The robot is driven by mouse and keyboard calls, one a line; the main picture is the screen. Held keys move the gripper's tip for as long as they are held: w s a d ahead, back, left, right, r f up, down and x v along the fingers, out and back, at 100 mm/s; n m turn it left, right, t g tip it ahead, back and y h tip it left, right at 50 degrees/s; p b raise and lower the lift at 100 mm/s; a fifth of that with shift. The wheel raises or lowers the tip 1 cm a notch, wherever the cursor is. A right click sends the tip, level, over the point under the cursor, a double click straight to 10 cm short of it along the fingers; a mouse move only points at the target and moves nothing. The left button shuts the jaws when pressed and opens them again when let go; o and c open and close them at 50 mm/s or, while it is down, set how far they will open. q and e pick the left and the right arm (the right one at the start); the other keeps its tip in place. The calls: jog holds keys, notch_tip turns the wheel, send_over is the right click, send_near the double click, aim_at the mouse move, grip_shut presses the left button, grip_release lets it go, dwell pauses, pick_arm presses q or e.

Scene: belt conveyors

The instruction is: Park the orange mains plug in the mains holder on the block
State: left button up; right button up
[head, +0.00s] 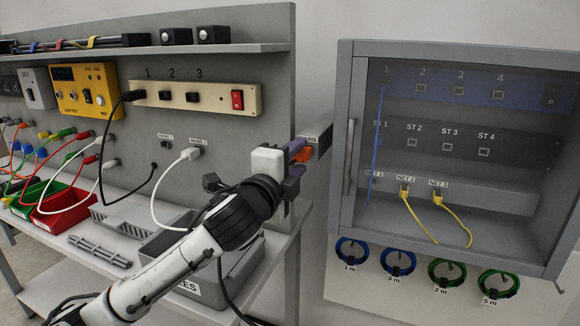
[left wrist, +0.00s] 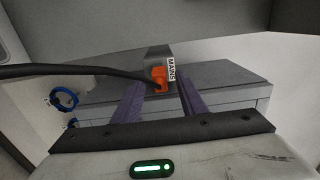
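The orange mains plug (head: 303,155) is at the front of the grey block (head: 322,140) with the mains label, beside the workbench. In the left wrist view the orange plug (left wrist: 159,79) sits against the labelled holder (left wrist: 155,56), and its black cable runs off to the left. I cannot tell how deep it sits. My left gripper (head: 294,168) is close in front of it. In the left wrist view the purple fingers (left wrist: 160,88) are apart, with visible gaps on both sides of the plug. My right gripper is not in view.
A glass-fronted cabinet (head: 347,70) stands to the right, with coiled cables (head: 400,262) hung below it. A grey box (head: 225,270) sits under my left arm.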

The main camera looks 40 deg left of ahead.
pick_arm(q)
jog(key=p+v, duration=0.3)
jog(key=v, duration=0.6)
jog(key=shift+s, duration=0.3)
jog(key=shift+f, duration=0.1)
